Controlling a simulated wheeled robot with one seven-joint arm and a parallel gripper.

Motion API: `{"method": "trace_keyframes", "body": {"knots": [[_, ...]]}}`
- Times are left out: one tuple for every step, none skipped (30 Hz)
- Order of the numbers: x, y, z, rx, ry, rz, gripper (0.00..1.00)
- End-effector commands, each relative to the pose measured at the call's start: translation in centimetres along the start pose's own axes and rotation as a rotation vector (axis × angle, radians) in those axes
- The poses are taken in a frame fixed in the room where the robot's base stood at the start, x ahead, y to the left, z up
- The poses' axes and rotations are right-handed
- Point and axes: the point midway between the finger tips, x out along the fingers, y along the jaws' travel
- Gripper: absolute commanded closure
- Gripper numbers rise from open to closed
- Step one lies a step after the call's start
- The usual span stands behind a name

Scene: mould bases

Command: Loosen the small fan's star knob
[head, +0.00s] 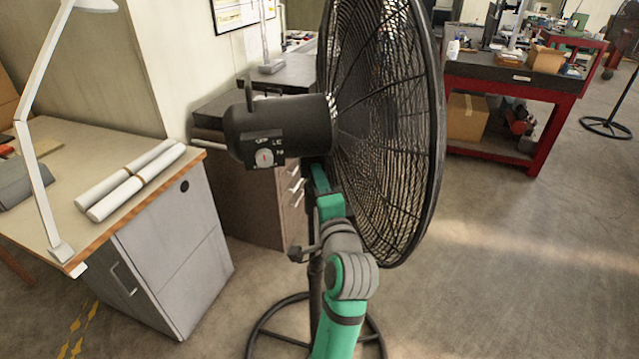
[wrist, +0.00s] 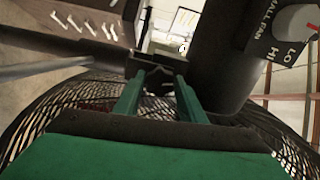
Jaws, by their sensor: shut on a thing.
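The small fan is a black pedestal fan with a large wire cage (head: 395,140) and a dark motor housing (head: 280,122) bearing a dial (head: 264,157). In the wrist view the housing (wrist: 222,60) is at the upper right, with part of its label readable. My gripper (wrist: 160,80) is below the housing, its two green fingers shut on a small dark piece, the star knob (wrist: 157,78). The knob is mostly hidden between the fingertips, so its turn cannot be told. In the head view the housing and my arm hide the knob and fingertips.
A desk (head: 70,150) with white rolls (head: 130,180) and a lamp (head: 40,150) stands at the left. A red workbench (head: 535,125) stands behind at the right. The fan's ring base (head: 262,330) is on the floor. Open floor lies to the right.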

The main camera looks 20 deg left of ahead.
Motion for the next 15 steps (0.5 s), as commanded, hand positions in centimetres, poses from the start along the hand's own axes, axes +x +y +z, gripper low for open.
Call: {"method": "trace_keyframes", "body": {"knots": [[-0.05, 0.12, -0.12, -0.045, 0.002, 0.002, 0.86], [-0.06, 0.12, -0.15, -0.073, 0.002, 0.002, 0.86], [-0.05, 0.12, -0.12, -0.111, 0.002, 0.002, 0.86], [-0.05, 0.12, -0.11, -0.138, 0.002, 0.002, 0.86], [-0.06, 0.13, -0.15, -0.166, 0.002, 0.002, 0.86], [-0.05, 0.13, -0.12, -0.202, 0.002, 0.002, 0.86], [-0.05, 0.13, -0.10, -0.230, 0.001, 0.002, 0.86], [-0.06, 0.14, -0.14, -0.257, 0.002, 0.002, 0.86], [-0.06, 0.15, -0.14, -0.291, 0.002, 0.003, 0.86], [-0.05, 0.14, -0.09, -0.316, 0.001, 0.003, 0.86], [-0.05, 0.15, -0.09, -0.340, 0.001, 0.003, 0.86], [-0.06, 0.16, -0.14, -0.371, 0.002, 0.003, 0.86], [-0.06, 0.16, -0.12, -0.394, 0.001, 0.003, 0.86], [-0.05, 0.16, -0.08, -0.414, 0.001, 0.003, 0.86], [-0.04, 0.17, -0.08, -0.441, 0.000, 0.003, 0.86]]}}
